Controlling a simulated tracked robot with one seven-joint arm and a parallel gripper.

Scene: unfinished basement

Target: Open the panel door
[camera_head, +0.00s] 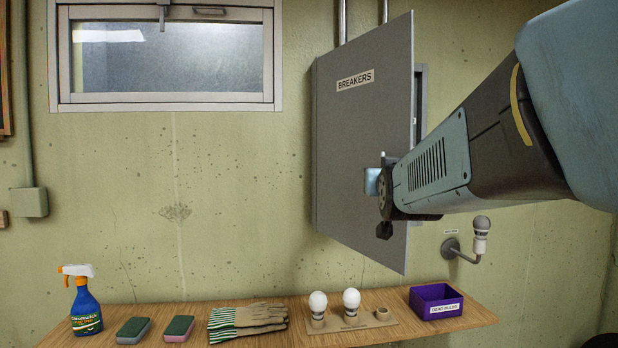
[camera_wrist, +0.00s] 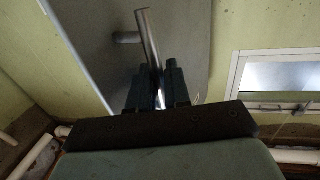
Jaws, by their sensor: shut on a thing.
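The grey panel door (camera_head: 360,140) labelled BREAKERS is on the wall box, hinged at its left side. It stands partly open, its right edge swung out from the box (camera_head: 420,90). In the wrist view the door (camera_wrist: 95,35) fills the upper middle, with a metal bar handle (camera_wrist: 148,35) on it. My gripper (camera_wrist: 156,82) is shut on the handle, one dark finger on each side of the bar. In the head view my gripper (camera_head: 380,185) is at the door's lower right, and its fingers and the handle are mostly hidden. The box's inside is hidden.
A wooden shelf (camera_head: 270,335) below holds a spray bottle (camera_head: 84,308), sponges, gloves (camera_head: 248,320), light bulbs (camera_head: 351,304) and a purple bin (camera_head: 437,301). A wall lamp (camera_head: 480,235) is right of the door. A window (camera_head: 165,55) is at upper left.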

